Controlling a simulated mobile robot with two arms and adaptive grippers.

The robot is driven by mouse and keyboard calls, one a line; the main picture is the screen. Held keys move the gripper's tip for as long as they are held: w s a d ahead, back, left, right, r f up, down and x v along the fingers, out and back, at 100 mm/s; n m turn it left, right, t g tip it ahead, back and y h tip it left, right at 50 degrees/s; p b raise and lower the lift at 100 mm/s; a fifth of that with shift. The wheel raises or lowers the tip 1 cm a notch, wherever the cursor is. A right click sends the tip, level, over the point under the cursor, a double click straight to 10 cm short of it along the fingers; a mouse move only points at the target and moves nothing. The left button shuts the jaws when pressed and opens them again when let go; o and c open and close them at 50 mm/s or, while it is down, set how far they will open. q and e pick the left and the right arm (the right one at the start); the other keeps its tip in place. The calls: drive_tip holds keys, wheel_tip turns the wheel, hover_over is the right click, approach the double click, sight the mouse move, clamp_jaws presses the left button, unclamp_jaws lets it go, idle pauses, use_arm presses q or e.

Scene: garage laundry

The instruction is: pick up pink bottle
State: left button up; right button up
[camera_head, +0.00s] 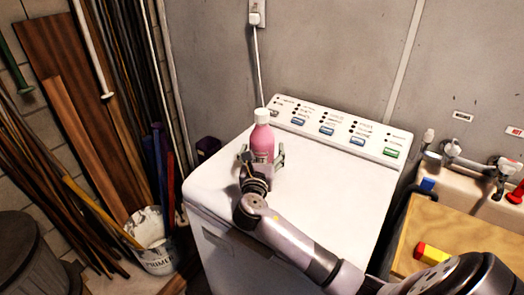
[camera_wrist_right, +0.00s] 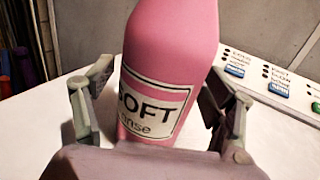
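A pink bottle (camera_head: 262,143) with a white cap stands upright on the white washing machine (camera_head: 316,187), near its control panel. It fills the middle of the right wrist view (camera_wrist_right: 168,65), where its label reads "SOFT" and "rinse". My right gripper (camera_head: 262,156) is at the bottle's lower part with one finger on each side. In the right wrist view the gripper (camera_wrist_right: 160,105) is open around the bottle, with a gap at the left finger and the right finger close to it. My left gripper is not in view.
The control panel (camera_head: 335,128) rises behind the bottle. A sink (camera_head: 470,190) with taps and a wooden board is at the right, with a red and yellow object (camera_head: 432,254) on the board. A bucket (camera_head: 152,240) and leaning planks are at the left. The washer top right of the bottle is clear.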

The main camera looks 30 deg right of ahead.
drive_tip(key=c, duration=1.5)
drive_tip(key=shift+c, duration=0.3)
drive_tip(key=shift+r, duration=0.1)
